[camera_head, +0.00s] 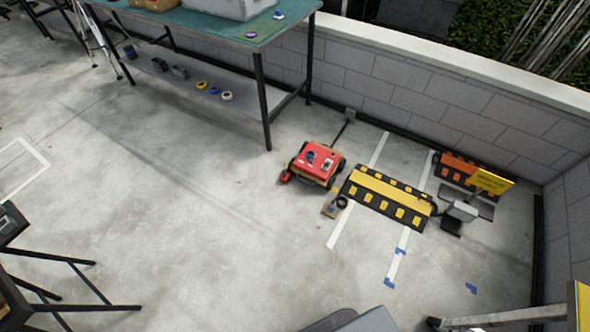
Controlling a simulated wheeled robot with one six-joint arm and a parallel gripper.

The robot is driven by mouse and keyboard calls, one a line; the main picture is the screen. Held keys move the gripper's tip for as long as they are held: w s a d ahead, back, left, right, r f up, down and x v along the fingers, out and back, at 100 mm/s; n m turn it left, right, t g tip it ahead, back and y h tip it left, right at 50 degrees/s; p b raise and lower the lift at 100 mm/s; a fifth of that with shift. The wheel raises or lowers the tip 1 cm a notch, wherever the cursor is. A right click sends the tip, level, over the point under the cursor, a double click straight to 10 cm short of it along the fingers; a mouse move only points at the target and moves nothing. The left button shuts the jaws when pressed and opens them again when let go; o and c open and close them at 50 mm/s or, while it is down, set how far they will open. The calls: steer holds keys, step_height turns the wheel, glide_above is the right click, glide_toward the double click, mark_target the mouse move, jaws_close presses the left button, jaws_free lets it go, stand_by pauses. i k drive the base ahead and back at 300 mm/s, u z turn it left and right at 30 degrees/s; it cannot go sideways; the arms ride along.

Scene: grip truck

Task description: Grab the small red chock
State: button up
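A small red piece (286,177), which looks like the chock, sits on the concrete floor at the left front corner of a small red-topped cart (319,159). It is close to the cart's wheel; I cannot tell whether they touch. The cart has dark wheels and yellow lower edges, and a dark handle (344,128) rises behind it. My gripper does not show in this view.
A green-topped table (222,25) with a lower shelf stands behind left. A black-and-yellow ramp (389,196) lies right of the cart. A small tan-and-black object (332,207) lies between them. A block wall (420,90) closes the back. Floor at left is open.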

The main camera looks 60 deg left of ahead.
mark_target(286, 175)
steer(key=u, duration=3.4)
steer(key=i, duration=4.4)
steer(key=z, duration=3.75)
